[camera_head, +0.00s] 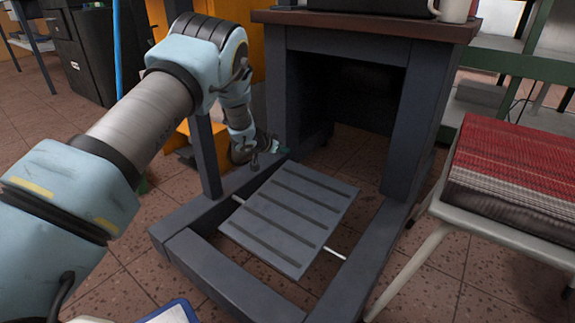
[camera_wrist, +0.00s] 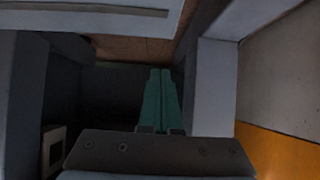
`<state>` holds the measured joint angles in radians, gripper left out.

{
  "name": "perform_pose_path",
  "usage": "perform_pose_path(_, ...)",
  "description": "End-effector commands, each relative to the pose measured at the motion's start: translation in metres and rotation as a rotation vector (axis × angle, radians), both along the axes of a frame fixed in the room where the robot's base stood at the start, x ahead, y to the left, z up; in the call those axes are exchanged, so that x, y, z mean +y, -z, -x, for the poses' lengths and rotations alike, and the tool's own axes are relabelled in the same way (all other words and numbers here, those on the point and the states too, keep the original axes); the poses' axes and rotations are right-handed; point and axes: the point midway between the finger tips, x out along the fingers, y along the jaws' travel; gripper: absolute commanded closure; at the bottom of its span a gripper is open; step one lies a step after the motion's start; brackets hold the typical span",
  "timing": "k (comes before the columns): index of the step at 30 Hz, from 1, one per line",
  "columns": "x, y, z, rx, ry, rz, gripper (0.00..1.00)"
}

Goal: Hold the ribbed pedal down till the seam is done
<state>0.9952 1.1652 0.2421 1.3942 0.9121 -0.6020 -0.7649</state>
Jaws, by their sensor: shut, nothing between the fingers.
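The ribbed pedal (camera_head: 290,215) is a flat grey plate with several raised ribs, low inside the dark frame under the machine table. A thin light rod shows at both its sides. The plate looks slightly tilted. My gripper (camera_head: 282,149) is near the pedal's far left corner, beside the frame's left leg. In the wrist view its green fingers (camera_wrist: 160,72) are shut together with nothing between them. A grey slab at the top left there may be the pedal; I cannot tell surely. Contact between fingers and pedal is not visible.
Dark frame bars (camera_head: 225,285) surround the pedal, with an upright post (camera_head: 206,155) close to my arm. The brown tabletop (camera_head: 370,25) overhangs behind, bearing a white mug (camera_head: 454,10). A stool with a red striped cushion (camera_head: 520,165) stands at right.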

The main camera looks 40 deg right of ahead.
Motion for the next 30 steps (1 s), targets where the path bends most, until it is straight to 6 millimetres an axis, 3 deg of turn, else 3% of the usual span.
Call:
perform_pose_path(3, -0.020, 0.020, -0.004, -0.002, 0.003, 0.000, 1.00)
perform_pose_path(10, -0.021, 0.046, -0.005, 0.000, 0.000, -0.001, 1.00)
perform_pose_path(30, -0.022, 0.051, -0.005, 0.008, 0.003, -0.021, 1.00)
